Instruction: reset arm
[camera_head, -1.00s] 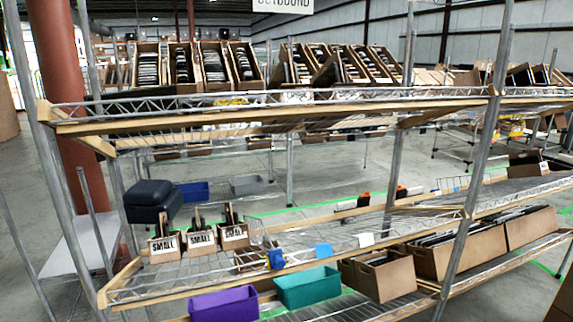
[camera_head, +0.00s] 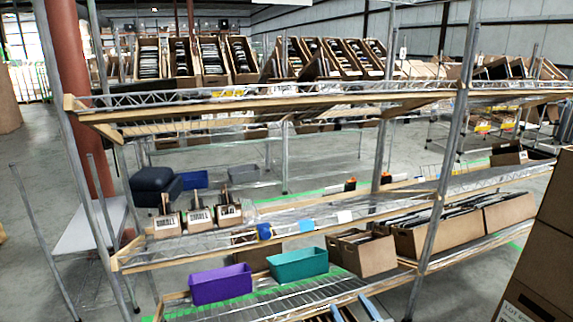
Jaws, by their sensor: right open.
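Two narrow light-blue bars stand apart at the bottom edge and look like the fingers of my right gripper (camera_head: 350,305). They are open with nothing seen between them, in front of the lowest shelf. The rest of that gripper and its arm are cut off by the frame. My left gripper is not in view. No object is named by the task.
A tilted wire rack (camera_head: 300,98) fills the view. Its lower tiers hold a purple bin (camera_head: 221,285), a teal bin (camera_head: 298,265) and brown cartons (camera_head: 363,254). Stacked cartons (camera_head: 545,250) stand close at the right edge. Grey floor (camera_head: 30,240) is open at left.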

